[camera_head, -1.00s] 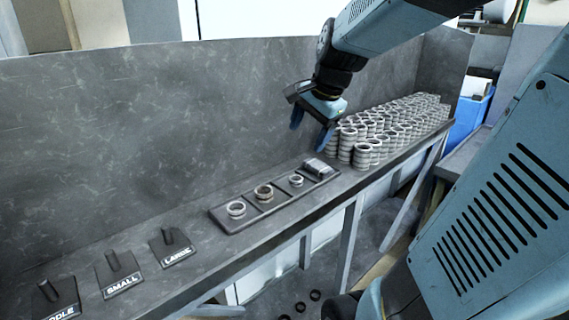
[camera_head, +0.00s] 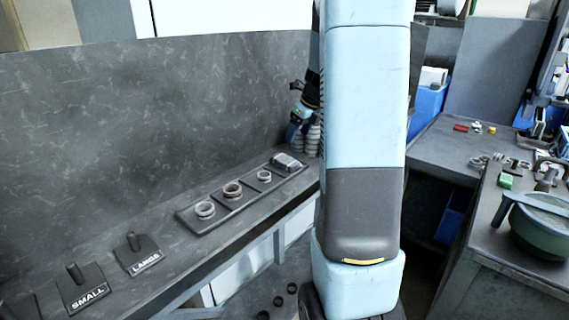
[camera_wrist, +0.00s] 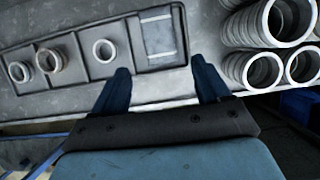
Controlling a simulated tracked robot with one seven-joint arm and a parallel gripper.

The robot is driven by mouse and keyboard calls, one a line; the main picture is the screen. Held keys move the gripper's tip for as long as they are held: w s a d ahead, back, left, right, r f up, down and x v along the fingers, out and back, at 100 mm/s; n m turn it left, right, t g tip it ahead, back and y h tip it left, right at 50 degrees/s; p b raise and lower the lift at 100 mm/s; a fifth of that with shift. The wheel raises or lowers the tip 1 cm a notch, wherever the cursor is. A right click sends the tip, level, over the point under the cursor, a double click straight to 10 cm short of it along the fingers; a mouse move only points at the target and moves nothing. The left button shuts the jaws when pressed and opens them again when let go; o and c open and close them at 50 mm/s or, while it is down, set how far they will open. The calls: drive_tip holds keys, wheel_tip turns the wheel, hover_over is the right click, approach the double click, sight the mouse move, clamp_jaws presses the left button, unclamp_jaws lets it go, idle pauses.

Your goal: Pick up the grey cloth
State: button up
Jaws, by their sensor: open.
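A folded grey cloth with pale stripes (camera_head: 288,161) lies in the end compartment of a dark tray (camera_head: 222,215) on the grey bench. It also shows in the wrist view (camera_wrist: 160,38), just beyond my fingers. My gripper (camera_head: 294,130) is above the bench near the cloth, partly hidden behind my arm. In the wrist view my gripper (camera_wrist: 160,68) is open, with two blue fingers spread apart and nothing between them. The fingers look apart from the cloth; the height gap is hard to tell.
Single rings (camera_head: 205,209) lie in the other tray compartments. Stacked rings (camera_wrist: 262,70) stand right beside the cloth. Labelled pegs, one marked LARGE (camera_head: 139,254), stand at left. A high grey wall (camera_head: 150,110) backs the bench. Another table (camera_head: 440,150) with small items is at right.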

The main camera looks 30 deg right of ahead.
sight(285, 159)
drive_tip(key=x, duration=1.2)
drive_tip(key=shift+a, duration=0.1)
drive_tip(key=shift+c, duration=0.4)
drive_tip(key=c, duration=0.7)
drive_tip(key=shift+r, duration=0.2)
drive_tip(key=r, duration=0.3)
drive_tip(key=shift+s+r, duration=0.3)
drive_tip(key=shift+r, duration=0.05)
drive_tip(key=s+d+r, duration=0.1)
drive_tip(key=s+r, duration=0.7)
drive_tip(key=s, duration=0.5)
drive_tip(key=shift+r, duration=0.4)
